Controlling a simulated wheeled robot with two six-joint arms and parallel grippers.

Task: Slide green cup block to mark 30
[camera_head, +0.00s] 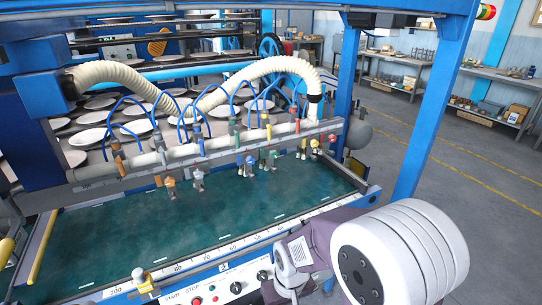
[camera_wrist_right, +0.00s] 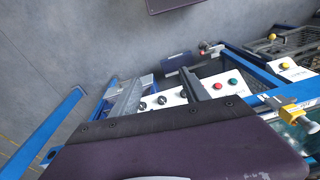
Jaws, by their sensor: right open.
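In the head view several coloured blocks with cups hang along a grey rail. A green block (camera_head: 272,155) hangs right of a blue one; another greenish block (camera_head: 238,141) sits further left, and I cannot tell which is the cup block. A numbered scale (camera_head: 220,250) runs along the front edge of the green bed, with larger numbers at the left; mark 30 is too small to read. My right gripper (camera_head: 318,238), dark purple, is over the front right part of the scale, apart from the blocks. It is open. My left gripper is out of view.
A control panel with knobs and red and green buttons (camera_wrist_right: 217,86) lies at the front. Ribbed hoses (camera_head: 120,78) and blue tubes loop above the rail. A blue post (camera_head: 430,110) stands at the right.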

